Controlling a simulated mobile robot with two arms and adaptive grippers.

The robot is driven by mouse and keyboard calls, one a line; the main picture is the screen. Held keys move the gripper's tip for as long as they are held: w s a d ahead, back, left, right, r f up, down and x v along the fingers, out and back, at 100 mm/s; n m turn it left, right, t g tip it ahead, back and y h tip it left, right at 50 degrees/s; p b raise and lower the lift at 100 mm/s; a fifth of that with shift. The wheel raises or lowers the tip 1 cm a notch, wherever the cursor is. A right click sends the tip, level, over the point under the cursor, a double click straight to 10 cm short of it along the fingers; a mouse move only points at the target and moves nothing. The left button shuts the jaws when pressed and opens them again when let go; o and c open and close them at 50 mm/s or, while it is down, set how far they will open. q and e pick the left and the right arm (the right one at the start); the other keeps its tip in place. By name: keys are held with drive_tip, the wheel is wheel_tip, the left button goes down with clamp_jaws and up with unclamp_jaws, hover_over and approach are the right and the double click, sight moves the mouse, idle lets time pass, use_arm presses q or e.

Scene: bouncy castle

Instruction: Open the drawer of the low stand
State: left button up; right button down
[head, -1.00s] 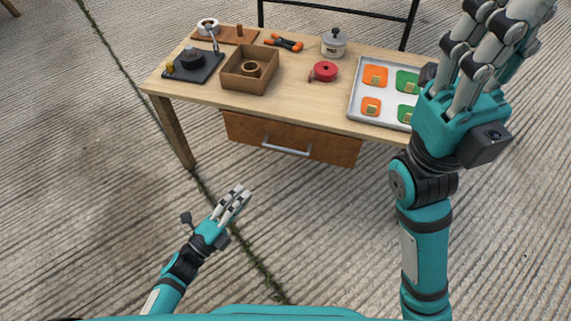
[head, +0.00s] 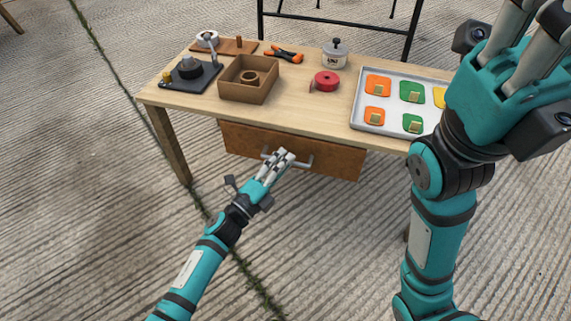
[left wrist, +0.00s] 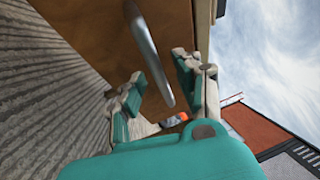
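The low stand (head: 300,112) is a light wooden table. Its brown drawer (head: 335,160) hangs under the top and looks shut, with a grey metal bar handle (head: 307,163) on its front. My left gripper (head: 284,156) is at the handle and covers its middle part in the head view. In the left wrist view the handle (left wrist: 148,48) runs down into the gap between the open fingers (left wrist: 160,75); whether they touch it I cannot tell. My right gripper (head: 535,40) is raised at the upper right, fingers spread, tips cut off by the frame edge.
On the stand are a metal tray (head: 362,97) with coloured pads, a red tape roll (head: 326,81), a grey pot (head: 335,57), orange pliers (head: 284,54), a brown box (head: 247,92) and a black device (head: 191,74). The ground in front is clear.

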use_arm(q)
drive_tip(key=shift+w+d+r, duration=0.15)
drive_tip(key=shift+w+d, duration=0.2)
drive_tip(key=shift+w, duration=0.05)
clamp_jaws()
idle(0.4)
